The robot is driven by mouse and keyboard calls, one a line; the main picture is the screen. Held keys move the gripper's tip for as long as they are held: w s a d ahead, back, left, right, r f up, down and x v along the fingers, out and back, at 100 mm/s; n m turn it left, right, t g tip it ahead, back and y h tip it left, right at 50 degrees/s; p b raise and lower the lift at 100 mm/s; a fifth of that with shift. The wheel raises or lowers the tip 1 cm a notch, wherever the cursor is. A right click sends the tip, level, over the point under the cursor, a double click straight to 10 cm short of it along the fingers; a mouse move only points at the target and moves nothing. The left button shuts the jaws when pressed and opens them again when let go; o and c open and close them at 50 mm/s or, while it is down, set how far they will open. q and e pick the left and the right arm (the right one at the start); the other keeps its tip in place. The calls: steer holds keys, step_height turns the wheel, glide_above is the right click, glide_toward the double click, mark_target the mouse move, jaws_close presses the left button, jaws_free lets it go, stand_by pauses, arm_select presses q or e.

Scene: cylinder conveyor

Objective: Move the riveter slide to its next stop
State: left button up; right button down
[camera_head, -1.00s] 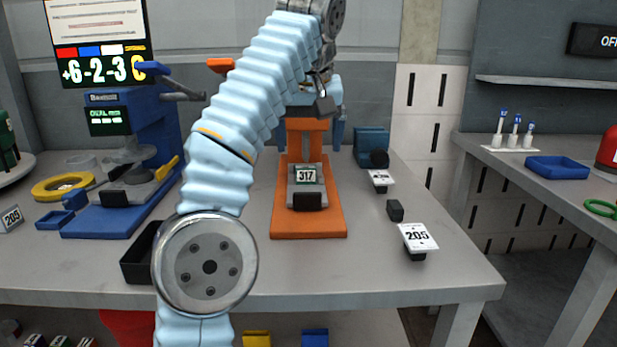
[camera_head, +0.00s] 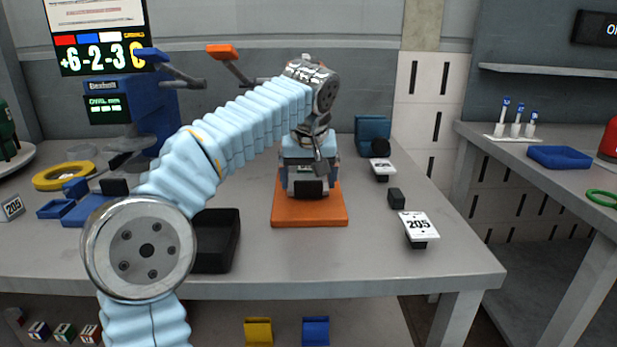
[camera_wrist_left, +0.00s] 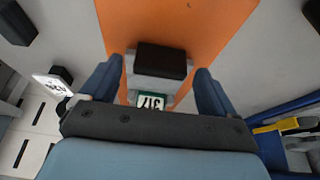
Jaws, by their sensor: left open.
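The riveter's orange base (camera_head: 310,216) stands at the middle of the table, and its upper part is hidden behind my left arm. The riveter slide's black block (camera_head: 308,188) shows at the front of the slide; in the left wrist view the black block (camera_wrist_left: 161,62) and the green-framed 317 label (camera_wrist_left: 152,101) lie on the orange base. My left gripper (camera_head: 308,176) is low over the slide. In the left wrist view its open blue fingers (camera_wrist_left: 158,80) stand on either side of the slide, with gaps showing. My right gripper is out of view.
A black tray (camera_head: 216,240) is left of the riveter. A blue machine (camera_head: 150,115) stands further left. The table front is clear.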

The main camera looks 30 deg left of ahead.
arm_select(q)
steer(key=shift+f, duration=0.1)
